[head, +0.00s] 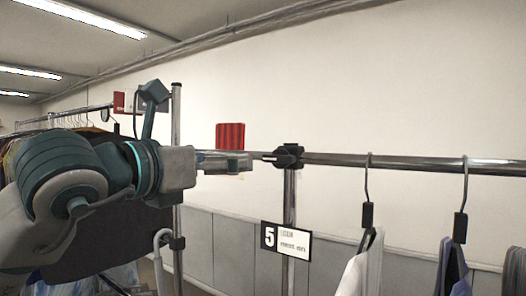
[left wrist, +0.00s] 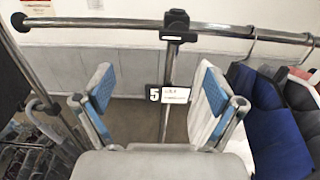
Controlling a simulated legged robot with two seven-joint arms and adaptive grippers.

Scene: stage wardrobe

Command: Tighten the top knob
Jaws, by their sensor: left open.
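A black knob with a clamp (head: 288,157) sits at the top of a chrome upright post, where it meets the horizontal rail. The clamp also shows at the top centre of the left wrist view (left wrist: 176,23). My left gripper (head: 238,164) is left of the knob in the head view, apart from it and at about the same height. In the left wrist view the left gripper (left wrist: 158,85) has its two blue-padded fingers wide apart, with nothing held between them. The clamp appears beyond the fingertips. My right gripper is in neither view.
A chrome rail (head: 410,162) runs right, with garments on hangers (head: 368,205). A sign with "5" (head: 286,241) hangs on the post below the knob. Another post (head: 177,120) with a black clamp (head: 177,243) stands left. A red panel (head: 230,136) is on the wall.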

